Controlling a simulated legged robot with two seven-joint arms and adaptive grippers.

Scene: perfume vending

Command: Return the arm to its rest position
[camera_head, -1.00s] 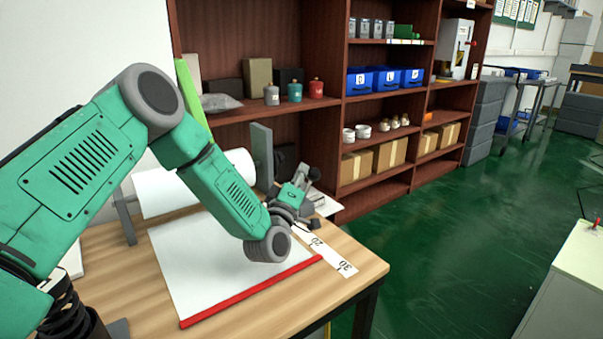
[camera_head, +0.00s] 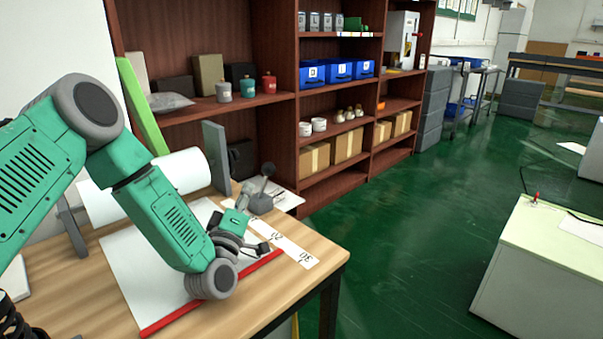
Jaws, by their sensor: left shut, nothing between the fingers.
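My left arm, green with grey joints, comes in from the left and bends down over the wooden table (camera_head: 310,252). Its left gripper (camera_head: 259,248) is small and dark in this view, near the table's right side. It is shut and empty, beside the white strip with printed numbers (camera_head: 290,243). The grey wrist joint hangs over the white sheet with a red edge (camera_head: 135,265) and hides part of it. My right gripper is not in view.
A white paper roll (camera_head: 185,170) and a dark crank with a ball knob (camera_head: 262,201) stand close behind the arm. A brown shelf (camera_head: 330,186) stands behind the table. Green floor (camera_head: 420,230) is open to the right, before a pale cabinet (camera_head: 545,270).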

